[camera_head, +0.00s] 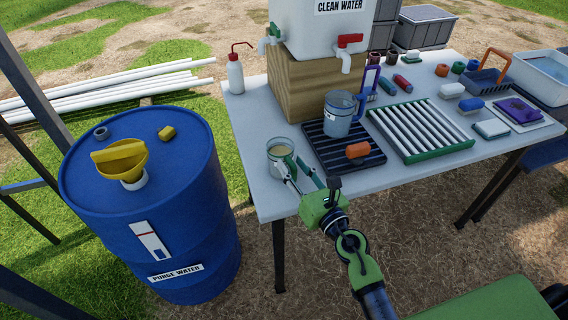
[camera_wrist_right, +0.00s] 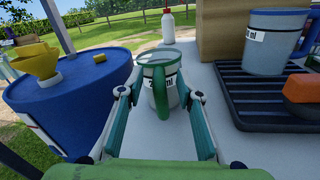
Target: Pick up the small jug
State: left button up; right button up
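The small jug (camera_head: 280,152) is a clear cup with pale contents at the table's near left corner. In the right wrist view the small jug (camera_wrist_right: 163,72) stands upright, its green handle turned toward me and a volume label partly hidden behind the handle. My right gripper (camera_head: 294,170) reaches in from the table's front edge. In the wrist view my right gripper (camera_wrist_right: 160,98) is open, with one finger on each side of the jug and handle and a gap visible at both sides. My left gripper is not in view.
A larger jug (camera_head: 339,118) stands on a black ribbed tray (camera_head: 313,138), with an orange item (camera_head: 358,150) beside it. The blue purge-water drum (camera_head: 190,205) with a yellow funnel (camera_head: 122,160) stands left of the table. A wash bottle (camera_head: 235,76) and wooden block (camera_head: 310,85) are behind.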

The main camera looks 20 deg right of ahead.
jog(key=shift+w+a, duration=0.15)
jog(key=shift+w, duration=0.5)
grip_shut()
jog(key=shift+r, duration=0.15)
